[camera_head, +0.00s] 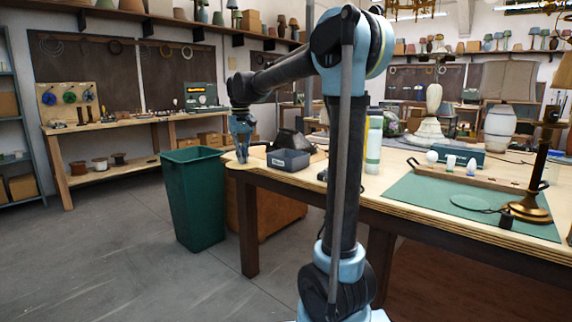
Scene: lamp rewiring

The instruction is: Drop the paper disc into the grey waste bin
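My gripper (242,158) points down at the left corner of the wooden workbench (262,177). It is small in the picture, and I cannot tell whether its fingers are open or shut or hold anything. I cannot make out a paper disc for sure. A flat round green disc (468,202) lies on the green mat at the right; its material is unclear. The only waste bin in view (195,205) looks dark green, not grey. It stands upright on the floor left of the workbench, to the lower left of my gripper. Its inside is mostly hidden.
A dark grey-blue tray (288,160) sits on the workbench just right of my gripper. Bulbs (450,162), a brass lamp base (529,211) and a green mat (410,195) are farther right. The floor (120,260) left of the bin is clear.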

